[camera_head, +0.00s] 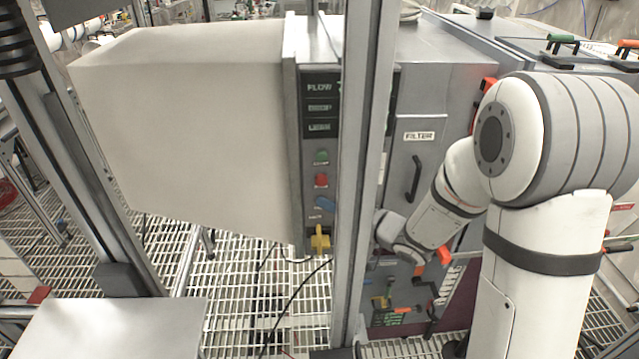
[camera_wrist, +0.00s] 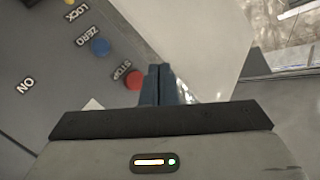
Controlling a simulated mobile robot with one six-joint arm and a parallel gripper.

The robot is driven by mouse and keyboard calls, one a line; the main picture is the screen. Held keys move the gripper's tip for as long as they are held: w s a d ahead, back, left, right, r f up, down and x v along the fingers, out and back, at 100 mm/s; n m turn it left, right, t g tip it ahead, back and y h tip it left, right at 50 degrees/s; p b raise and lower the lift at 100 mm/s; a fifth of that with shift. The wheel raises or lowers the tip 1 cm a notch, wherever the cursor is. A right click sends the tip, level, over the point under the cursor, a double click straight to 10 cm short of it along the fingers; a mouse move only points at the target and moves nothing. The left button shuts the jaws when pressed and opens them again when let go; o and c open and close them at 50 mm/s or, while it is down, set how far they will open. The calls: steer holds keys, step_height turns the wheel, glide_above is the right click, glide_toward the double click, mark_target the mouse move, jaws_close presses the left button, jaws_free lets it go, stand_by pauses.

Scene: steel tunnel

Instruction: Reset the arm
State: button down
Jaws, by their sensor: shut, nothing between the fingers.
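My gripper (camera_wrist: 158,72) is shut, its two dark fingers together with nothing between them. In the wrist view its tips are beside a red button (camera_wrist: 134,80) labelled STOP; I cannot tell if they touch the panel. A blue button (camera_wrist: 100,47) labelled ZERO is farther up and left. In the head view my arm (camera_head: 445,215) bends down from the right toward the grey cabinet. The upright metal post hides its end, so the fingers do not show there.
The cabinet's control panel (camera_head: 321,130) has green, red and blue buttons and a yellow knob (camera_head: 319,240). The metal post (camera_head: 362,170) stands close to my arm. A FILTER door (camera_head: 420,160) with a black handle is behind the arm. Grated floor (camera_head: 245,280) lies below.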

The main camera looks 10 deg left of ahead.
stand_by(0.6)
steer(key=d+r+m+t+h, duration=0.1)
steer(key=d+r+m+h, duration=0.1)
steer(key=d+h, duration=0.6)
steer(key=d+r+m+t+h, duration=0.15)
steer(key=d+h, duration=0.35)
steer(key=d, duration=0.6)
steer(key=s+d+g, duration=0.2)
steer(key=s+g, duration=0.2)
steer(key=s, duration=0.6)
steer(key=s+d+r+m+g+h, duration=0.1)
steer(key=s+d+g, duration=0.1)
steer(key=s, duration=0.9)
steer(key=shift+s+d+g, duration=0.15)
steer(key=shift+d+g, duration=0.25)
steer(key=shift+g, duration=0.45)
